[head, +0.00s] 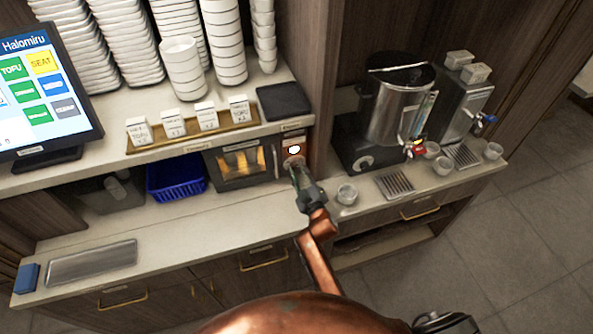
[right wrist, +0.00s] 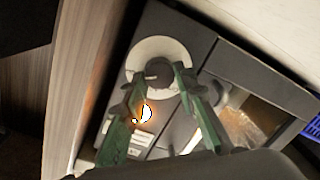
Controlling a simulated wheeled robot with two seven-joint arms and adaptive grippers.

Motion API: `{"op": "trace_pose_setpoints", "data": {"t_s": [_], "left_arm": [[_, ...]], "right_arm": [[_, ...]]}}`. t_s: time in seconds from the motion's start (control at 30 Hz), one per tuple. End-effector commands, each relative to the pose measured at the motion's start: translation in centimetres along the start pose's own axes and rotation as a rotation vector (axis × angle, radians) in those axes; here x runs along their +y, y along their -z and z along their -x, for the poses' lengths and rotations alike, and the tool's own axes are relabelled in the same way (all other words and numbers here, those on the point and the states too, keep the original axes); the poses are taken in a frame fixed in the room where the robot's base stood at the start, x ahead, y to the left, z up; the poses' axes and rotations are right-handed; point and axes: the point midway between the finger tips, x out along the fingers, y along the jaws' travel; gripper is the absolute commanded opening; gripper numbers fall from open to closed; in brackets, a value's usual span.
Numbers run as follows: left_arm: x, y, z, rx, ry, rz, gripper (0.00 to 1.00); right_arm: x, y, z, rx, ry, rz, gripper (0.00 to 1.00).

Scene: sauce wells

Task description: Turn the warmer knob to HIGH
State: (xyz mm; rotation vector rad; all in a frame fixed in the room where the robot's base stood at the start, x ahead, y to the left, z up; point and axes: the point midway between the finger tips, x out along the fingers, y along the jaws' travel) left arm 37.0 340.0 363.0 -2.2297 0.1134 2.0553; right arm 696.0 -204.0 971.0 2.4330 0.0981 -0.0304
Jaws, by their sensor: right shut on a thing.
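The warmer (head: 240,165) is a dark box with a lit, orange-glowing window, set under the counter shelf. Its control panel with a bright white light (head: 293,150) is at its right end. In the right wrist view the dark round warmer knob (right wrist: 158,70) sits on a pale round dial plate (right wrist: 150,50). My right gripper (head: 296,168) is at the panel, and its green fingers (right wrist: 157,82) are shut on the knob from both sides. The fingers hide part of the knob; its pointer and the dial's markings cannot be read. My left gripper is out of view.
A blue basket (head: 175,178) stands left of the warmer. Stacked bowls (head: 182,68) and a wooden tray (head: 190,137) of small labelled boxes are above. A small cup (head: 347,194) and a metal dispenser (head: 395,105) stand to the right. The lower counter in front is mostly clear.

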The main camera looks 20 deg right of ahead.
Motion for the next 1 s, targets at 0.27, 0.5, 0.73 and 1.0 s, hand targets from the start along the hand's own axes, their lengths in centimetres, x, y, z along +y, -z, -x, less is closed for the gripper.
{"op": "trace_pose_setpoints", "data": {"t_s": [0.27, 0.5, 0.73, 1.0], "left_arm": [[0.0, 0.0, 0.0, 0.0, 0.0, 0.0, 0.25], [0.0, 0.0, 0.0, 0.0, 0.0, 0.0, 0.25], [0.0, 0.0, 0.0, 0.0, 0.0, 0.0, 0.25], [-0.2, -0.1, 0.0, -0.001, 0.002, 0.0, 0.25]], "right_arm": [[-0.1, -0.1, 0.0, -0.001, 0.001, -0.003, 0.02], [0.0, 0.0, 0.0, -0.001, 0.001, -0.001, 0.42], [0.0, 0.0, 0.0, 0.0, 0.0, -0.001, 0.44], [0.0, -0.1, 2.1, -0.001, 0.0, 0.0, 0.44]]}}
